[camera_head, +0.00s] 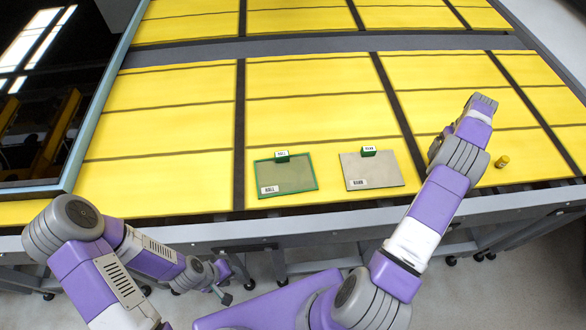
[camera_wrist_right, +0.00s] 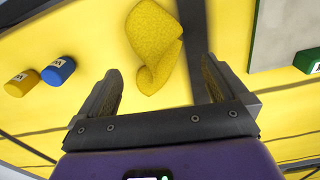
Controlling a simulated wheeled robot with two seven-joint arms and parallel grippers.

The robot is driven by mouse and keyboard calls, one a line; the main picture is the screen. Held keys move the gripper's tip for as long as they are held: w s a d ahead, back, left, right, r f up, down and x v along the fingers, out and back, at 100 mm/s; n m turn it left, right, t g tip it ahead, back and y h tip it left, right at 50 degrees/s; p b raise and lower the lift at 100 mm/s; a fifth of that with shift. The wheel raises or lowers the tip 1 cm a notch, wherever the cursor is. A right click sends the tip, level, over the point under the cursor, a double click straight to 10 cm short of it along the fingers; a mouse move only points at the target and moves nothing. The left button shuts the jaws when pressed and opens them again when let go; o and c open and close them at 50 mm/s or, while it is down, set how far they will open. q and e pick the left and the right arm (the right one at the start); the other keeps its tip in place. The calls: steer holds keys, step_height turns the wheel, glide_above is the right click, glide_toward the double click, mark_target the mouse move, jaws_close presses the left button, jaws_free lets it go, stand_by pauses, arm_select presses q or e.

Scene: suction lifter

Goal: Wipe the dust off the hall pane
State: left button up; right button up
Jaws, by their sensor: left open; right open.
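Two small panes lie on the yellow table in the head view. The left pane (camera_head: 290,178) is greenish with a green frame; the right pane (camera_head: 378,172) is pale grey and looks opaque. Each has a white label and a green block at its far edge; I cannot read the labels surely. A folded yellow cloth (camera_wrist_right: 153,45) lies ahead of my open right gripper (camera_wrist_right: 162,88) in the right wrist view, between the finger lines and not gripped. My right arm hides it in the head view. My left gripper (camera_head: 222,286) is open and empty below the table's front edge.
A yellow cylinder (camera_head: 502,161) stands right of my right arm; a blue cylinder (camera_wrist_right: 59,71) shows beside it in the right wrist view. A large dark framed panel (camera_head: 50,90) fills the table's left side. The yellow table (camera_head: 310,120) is clear behind the panes.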

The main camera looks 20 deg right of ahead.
step_height(320, 180, up, 2)
steer(key=shift+r+p, duration=0.1)
steer(key=shift+p, duration=0.4)
step_height(320, 180, up, 8)
steer(key=shift+f, duration=0.2)
